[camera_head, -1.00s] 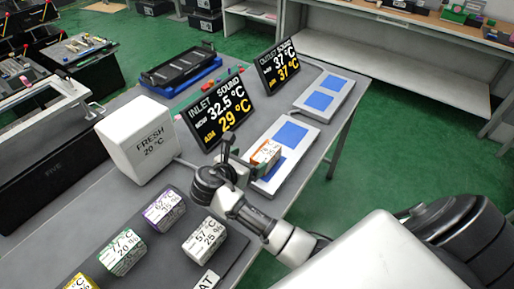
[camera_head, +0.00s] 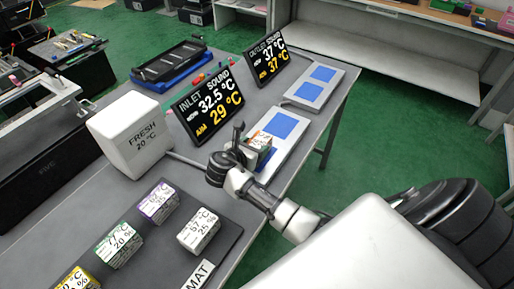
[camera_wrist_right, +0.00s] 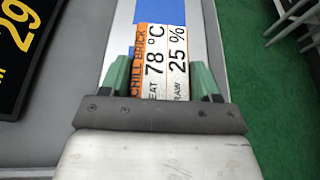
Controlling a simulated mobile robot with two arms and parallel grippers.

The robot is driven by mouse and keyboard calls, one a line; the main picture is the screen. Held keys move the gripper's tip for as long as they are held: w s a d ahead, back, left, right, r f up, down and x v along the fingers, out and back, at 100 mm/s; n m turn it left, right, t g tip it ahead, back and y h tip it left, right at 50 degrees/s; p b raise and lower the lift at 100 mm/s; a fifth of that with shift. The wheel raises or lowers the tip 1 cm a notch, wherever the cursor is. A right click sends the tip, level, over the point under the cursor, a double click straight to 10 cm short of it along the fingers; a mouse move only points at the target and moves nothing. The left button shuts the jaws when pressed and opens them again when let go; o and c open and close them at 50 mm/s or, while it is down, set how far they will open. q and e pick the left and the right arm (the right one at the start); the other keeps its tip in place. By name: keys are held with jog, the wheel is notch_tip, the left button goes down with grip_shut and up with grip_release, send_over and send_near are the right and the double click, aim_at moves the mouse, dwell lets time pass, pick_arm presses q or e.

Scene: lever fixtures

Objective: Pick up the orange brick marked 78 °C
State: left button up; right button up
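The orange brick marked 78 °C (camera_head: 259,142) stands at the near blue-marked plate on the table. In the right wrist view its orange and white label (camera_wrist_right: 160,62) faces me, reading 78 °C and 25 %. My right gripper (camera_head: 252,152) is at the brick. In the right wrist view the green fingers of this gripper (camera_wrist_right: 161,82) stand on either side of the brick, very close to its sides. I cannot tell whether they press on it. The brick's lower part is hidden. My left gripper is not in view.
Several other labelled bricks, one marked 57 °C (camera_head: 199,230), stand on a dark mat at the front. A white FRESH box (camera_head: 130,135) and the INLET SOUND display (camera_head: 208,105) stand left of and behind my gripper. A second blue-marked plate (camera_head: 314,88) lies farther back.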

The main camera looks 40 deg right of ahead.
jog(key=c, duration=0.6)
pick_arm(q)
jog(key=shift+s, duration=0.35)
pick_arm(e)
jog(key=shift+r, duration=0.1)
